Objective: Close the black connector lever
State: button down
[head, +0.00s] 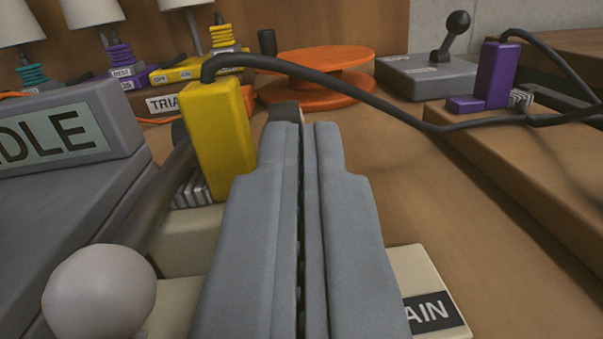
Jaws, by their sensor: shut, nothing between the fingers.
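My gripper (305,126) is shut and empty, reaching forward over a cream base (415,265) whose label ends in "AIN". A dark block (284,110) shows just past the left fingertip. It may be the black connector lever, but most of it is hidden behind the finger, so I cannot tell whether it is touched or how far it is closed. A yellow connector (215,140) stands upright just left of the fingertips, with a black cable (300,74) leaving its top. Grey ribbed contacts (190,188) show at its foot.
A grey unit with a screen reading "DLE" (60,132) and a pale round knob (98,292) flank the left. An orange spool (325,75), a grey joystick box (420,78) and a purple connector (495,75) stand farther back.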

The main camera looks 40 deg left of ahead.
jog(key=shift+s+f, duration=0.2)
jog(key=shift+f, duration=1.15)
jog(key=shift+d+r, duration=0.25)
jog(key=shift+r, duration=0.3)
notch_tip(320, 180, up, 4)
jog(key=d, duration=0.2)
jog(key=s+f, duration=0.1)
jog(key=f, duration=0.1)
jog(key=s+d+f, duration=0.1)
jog(key=s+f, duration=0.1)
jog(key=f, duration=0.1)
jog(key=s+f, duration=0.1)
jog(key=f, duration=0.1)
jog(key=shift+s+d+f, duration=0.25)
jog(key=shift+d+f, duration=0.15)
